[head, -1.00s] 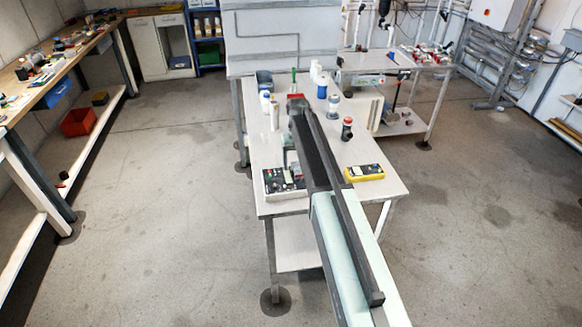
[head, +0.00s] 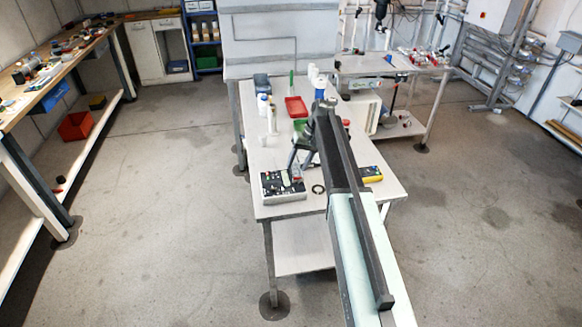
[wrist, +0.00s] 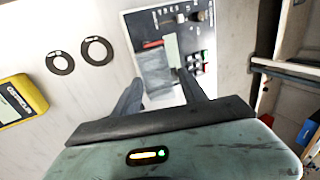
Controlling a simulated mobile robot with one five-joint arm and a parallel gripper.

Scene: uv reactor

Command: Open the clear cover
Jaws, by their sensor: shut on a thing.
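The control box (head: 284,187) has a dark panel with buttons and lies at the near left of the white table. In the wrist view the box (wrist: 168,18) shows its switches and coloured keys. A greyish see-through piece, which looks like the clear cover (wrist: 153,58), stands over part of the panel. My gripper (head: 297,168) reaches down to the right side of the box. In the wrist view its fingers (wrist: 161,82) are at the cover's near edge and shut on it. The exact contact and the cover's tilt are hard to see.
A yellow meter (head: 371,173) and dark rings (wrist: 97,50) lie beside the box. A red tray (head: 296,107) and several bottles stand farther back. The near front edge of the table is close to the box. Floor is free on the left.

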